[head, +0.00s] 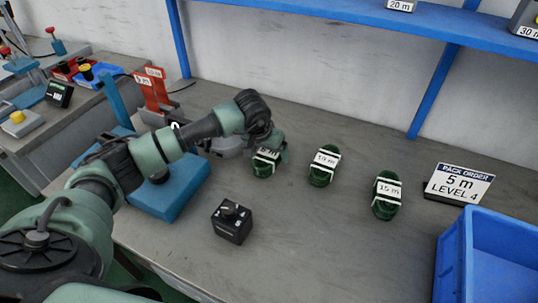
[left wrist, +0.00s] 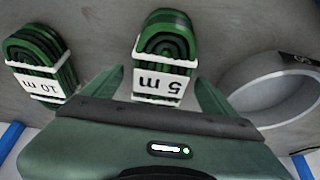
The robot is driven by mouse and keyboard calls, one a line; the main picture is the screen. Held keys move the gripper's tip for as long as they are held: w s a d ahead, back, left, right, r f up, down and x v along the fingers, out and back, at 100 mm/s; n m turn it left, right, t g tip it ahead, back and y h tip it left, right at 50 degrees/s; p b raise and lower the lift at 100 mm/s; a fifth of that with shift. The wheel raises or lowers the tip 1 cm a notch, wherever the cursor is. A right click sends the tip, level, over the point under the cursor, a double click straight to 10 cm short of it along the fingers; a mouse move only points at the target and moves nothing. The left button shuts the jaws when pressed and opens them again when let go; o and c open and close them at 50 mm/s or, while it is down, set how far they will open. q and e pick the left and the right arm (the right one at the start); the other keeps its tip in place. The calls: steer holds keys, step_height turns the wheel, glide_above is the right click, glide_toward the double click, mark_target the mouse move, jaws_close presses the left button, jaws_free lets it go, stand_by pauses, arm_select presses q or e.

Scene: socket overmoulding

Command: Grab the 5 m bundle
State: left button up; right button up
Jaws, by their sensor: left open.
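The 5 m bundle (head: 263,168) is a dark green coil with white bands and a "5 m" label, lying on the grey bench, partly hidden by my left gripper (head: 272,148) in the head view. In the left wrist view the 5 m bundle (left wrist: 163,52) shows between the two green fingers of my left gripper (left wrist: 162,78). The fingers are apart, one on each side of its labelled end; I cannot tell whether they touch it. My right gripper is not in view.
To the right lie the 10 m bundle (head: 323,166) and the 15 m bundle (head: 387,195). A sign (head: 459,184) reads "PACK ORDER 5 m LEVEL 4", above a blue bin (head: 452,262). A black dial box (head: 232,222) stands in front. A grey ring (left wrist: 268,92) is beside the gripper.

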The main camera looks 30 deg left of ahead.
arm_select(q)
steer(key=shift+w+f, duration=0.2)
steer(key=shift+f, duration=0.35)
steer(key=c, duration=1.5)
steer(key=shift+c, duration=0.3)
steer(key=shift+r, duration=0.15)
